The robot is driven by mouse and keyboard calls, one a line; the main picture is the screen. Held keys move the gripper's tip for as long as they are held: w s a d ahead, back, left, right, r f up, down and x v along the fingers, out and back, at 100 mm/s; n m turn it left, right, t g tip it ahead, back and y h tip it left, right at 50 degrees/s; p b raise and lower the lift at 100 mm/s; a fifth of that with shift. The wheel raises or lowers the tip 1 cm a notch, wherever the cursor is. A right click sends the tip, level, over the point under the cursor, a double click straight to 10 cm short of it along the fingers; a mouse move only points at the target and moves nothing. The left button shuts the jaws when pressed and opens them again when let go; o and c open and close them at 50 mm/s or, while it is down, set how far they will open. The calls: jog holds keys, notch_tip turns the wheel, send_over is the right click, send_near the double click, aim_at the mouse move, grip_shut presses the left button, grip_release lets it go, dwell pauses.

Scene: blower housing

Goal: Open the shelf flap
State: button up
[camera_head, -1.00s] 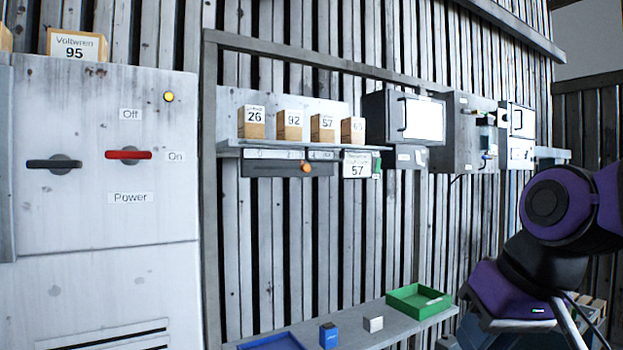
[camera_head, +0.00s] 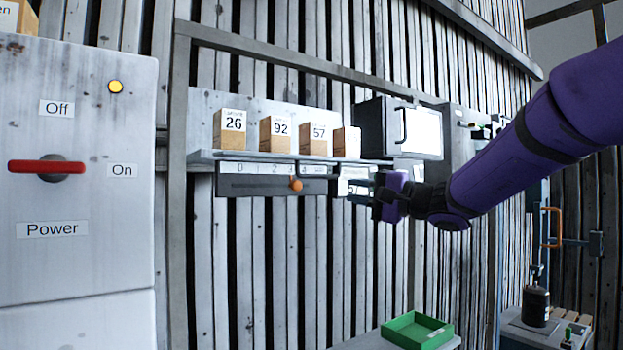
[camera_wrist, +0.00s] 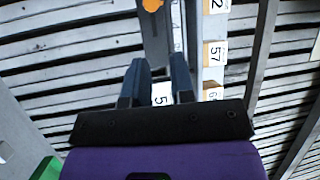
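Which part is the shelf flap is not marked. A shelf (camera_head: 205,156) on the slatted wall carries several numbered boxes. At its right end is a dark cabinet (camera_head: 372,127) with a shut white front (camera_head: 424,134) and a black handle (camera_head: 402,125). Contact cannot be told.
A scale with an orange knob (camera_head: 296,184) hangs under the shelf, left of my gripper. A power cabinet with a red lever (camera_head: 47,167) stands at the left. A green tray (camera_head: 417,331) sits on a low bench. The wall below the shelf is clear.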

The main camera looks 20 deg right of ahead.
aim_at(320, 177)
jog(key=shift+m+t, duration=0.4)
jog(key=shift+t, duration=0.2)
jog(key=x, duration=0.3)
jog(key=w+d+x, duration=0.1)
jog(key=x, duration=0.7)
jog(key=shift+w+d+r, duration=0.2)
jog(key=shift+w+r, duration=0.1)
jog(key=shift+w, duration=0.1)
jog(key=shift+c, duration=0.5)
grip_shut()
